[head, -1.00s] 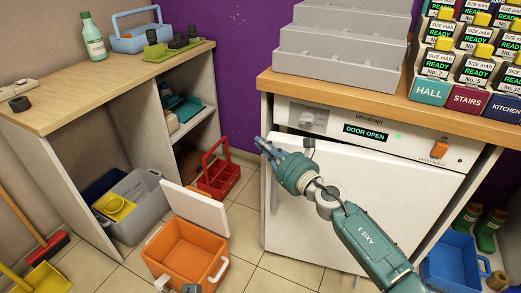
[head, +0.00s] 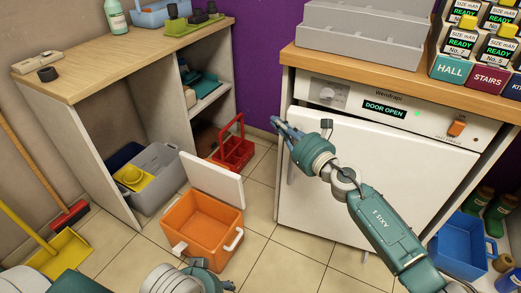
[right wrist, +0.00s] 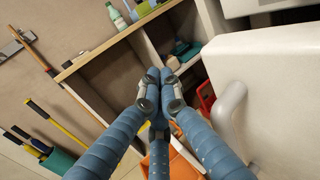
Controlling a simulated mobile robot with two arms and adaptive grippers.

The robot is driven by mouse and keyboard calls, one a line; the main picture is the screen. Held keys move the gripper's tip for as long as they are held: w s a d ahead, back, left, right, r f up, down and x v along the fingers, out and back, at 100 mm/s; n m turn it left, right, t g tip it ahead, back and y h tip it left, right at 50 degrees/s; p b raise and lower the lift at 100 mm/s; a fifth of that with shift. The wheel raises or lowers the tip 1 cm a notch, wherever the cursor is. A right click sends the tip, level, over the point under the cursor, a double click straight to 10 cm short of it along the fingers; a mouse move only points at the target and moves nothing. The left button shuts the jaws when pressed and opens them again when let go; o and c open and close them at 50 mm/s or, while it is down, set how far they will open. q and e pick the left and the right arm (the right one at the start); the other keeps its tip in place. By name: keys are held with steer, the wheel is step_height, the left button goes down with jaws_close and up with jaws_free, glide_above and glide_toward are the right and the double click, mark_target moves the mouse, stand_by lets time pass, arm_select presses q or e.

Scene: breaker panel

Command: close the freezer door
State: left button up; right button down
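The white freezer door (head: 375,195) stands slightly ajar under the counter. The display (head: 384,109) above it reads DOOR OPEN. My right gripper (head: 280,126) is at the door's upper left corner in the head view. In the right wrist view its fingers (right wrist: 160,78) are drawn together at the tips with nothing between them. The door (right wrist: 285,75) and its pale curved handle (right wrist: 230,108) are to their right, apart from the fingertips. My left gripper (head: 208,277) shows only partly at the bottom edge of the head view, its fingers mostly hidden.
An orange cooler (head: 203,228) with its white lid up stands on the floor left of the freezer. A red caddy (head: 234,150) is behind it. A blue bin (head: 460,244) stands at the right. The counter (head: 400,68) carries grey steps and labelled boxes.

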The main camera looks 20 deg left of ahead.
arm_select(q)
step_height(320, 180, down, 17)
steer(key=g+p, duration=0.1)
steer(key=p, duration=0.5)
steer(key=shift+s, duration=0.2)
arm_select(e)
steer(key=s, duration=0.9)
steer(key=shift+s+f, duration=0.2)
steer(key=shift+s, duration=0.2)
arm_select(q)
steer(key=shift+d, duration=0.1)
arm_select(e)
steer(key=shift+d, duration=0.1)
